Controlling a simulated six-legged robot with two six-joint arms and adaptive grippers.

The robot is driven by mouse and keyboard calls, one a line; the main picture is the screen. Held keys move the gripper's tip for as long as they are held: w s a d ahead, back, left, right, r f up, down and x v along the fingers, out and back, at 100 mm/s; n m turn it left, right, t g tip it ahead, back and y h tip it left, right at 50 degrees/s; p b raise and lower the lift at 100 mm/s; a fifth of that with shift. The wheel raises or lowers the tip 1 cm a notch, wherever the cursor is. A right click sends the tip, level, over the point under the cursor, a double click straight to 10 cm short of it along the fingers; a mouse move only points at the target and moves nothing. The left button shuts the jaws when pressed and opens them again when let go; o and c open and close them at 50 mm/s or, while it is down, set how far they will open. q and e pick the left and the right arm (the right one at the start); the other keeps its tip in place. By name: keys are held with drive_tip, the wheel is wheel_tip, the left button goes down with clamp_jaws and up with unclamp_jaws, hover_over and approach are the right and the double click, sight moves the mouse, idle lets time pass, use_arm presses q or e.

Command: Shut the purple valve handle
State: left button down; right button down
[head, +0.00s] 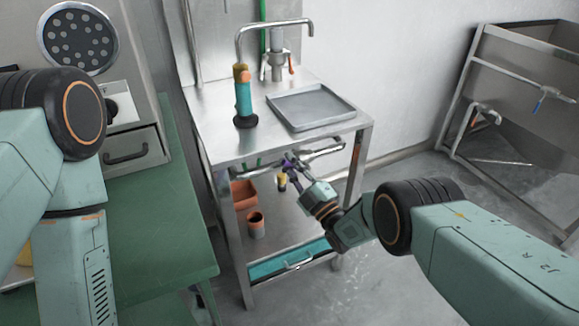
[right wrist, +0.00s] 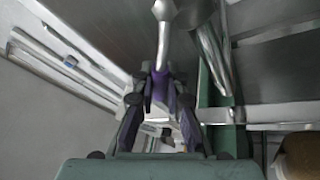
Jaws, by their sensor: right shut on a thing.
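The purple valve handle (head: 288,159) is under the front edge of the steel table, by a horizontal metal pipe. My right gripper (head: 294,167) reaches it from the lower right and is shut on it. In the right wrist view the purple handle (right wrist: 158,90) shows between the two dark fingers of the right gripper (right wrist: 160,105). The fingers hide part of it, and its exact turn angle is hard to tell. My left arm is at the left of the head view, but its gripper is out of view.
The steel table (head: 230,150) holds a grey tray (head: 310,106), a teal and orange grinder (head: 243,95) and a faucet (head: 275,30). An orange bin (head: 243,194) and cup (head: 256,224) stand on its lower shelf. A green table (head: 165,230) is at left, a steel sink (head: 520,75) at right.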

drive_tip(key=shift+d, duration=0.15)
drive_tip(key=c, duration=1.5)
unclamp_jaws()
drive_tip(key=shift+o, duration=0.8)
